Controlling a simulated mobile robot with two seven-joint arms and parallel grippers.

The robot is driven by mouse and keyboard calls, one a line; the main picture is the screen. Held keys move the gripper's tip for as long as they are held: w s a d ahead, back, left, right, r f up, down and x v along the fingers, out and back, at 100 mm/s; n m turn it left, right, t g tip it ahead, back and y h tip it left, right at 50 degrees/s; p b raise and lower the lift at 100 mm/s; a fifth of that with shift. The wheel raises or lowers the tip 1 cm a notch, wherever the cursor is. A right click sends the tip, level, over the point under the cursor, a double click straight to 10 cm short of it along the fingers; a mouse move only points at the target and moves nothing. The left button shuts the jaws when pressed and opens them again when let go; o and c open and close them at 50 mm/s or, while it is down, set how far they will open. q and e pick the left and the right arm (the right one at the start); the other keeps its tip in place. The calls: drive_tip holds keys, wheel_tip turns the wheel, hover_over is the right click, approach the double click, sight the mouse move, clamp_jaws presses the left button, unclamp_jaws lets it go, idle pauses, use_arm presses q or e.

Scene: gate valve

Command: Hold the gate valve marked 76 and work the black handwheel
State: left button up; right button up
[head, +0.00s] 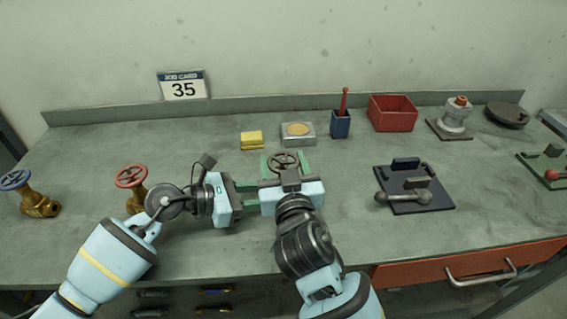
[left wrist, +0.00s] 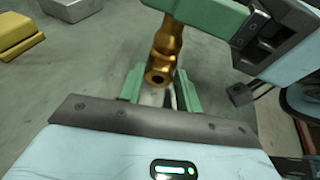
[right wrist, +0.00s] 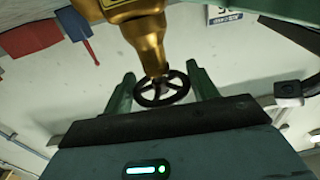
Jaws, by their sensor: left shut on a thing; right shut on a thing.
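The gate valve with a black handwheel (head: 285,160) is held up off the bench between my two grippers. Its brass body shows in the left wrist view (left wrist: 166,45) and in the right wrist view (right wrist: 146,38). My left gripper (head: 248,194) is shut on the brass body from the left. My right gripper (head: 284,168) is shut at the black handwheel, which also shows between its green fingers in the right wrist view (right wrist: 160,88). A yellow label is partly in view, with no readable number. The job card (head: 183,86) on the wall reads 35, not 76.
A brass valve with a blue handwheel (head: 30,193) and one with a red handwheel (head: 131,177) stand at the left. Behind are a yellow block (head: 251,140), a grey box (head: 298,134), a blue cup (head: 340,125) and a red bin (head: 392,120). A dark fixture (head: 425,200) lies right.

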sight(284, 161)
drive_tip(key=o, duration=1)
wheel_tip(284, 161, up, 10)
drive_tip(key=shift+r, duration=0.1)
use_arm(q)
drive_tip(key=o, duration=0.8)
drive_tip(key=shift+o, duration=0.2)
drive_tip(key=shift+a, duration=0.1)
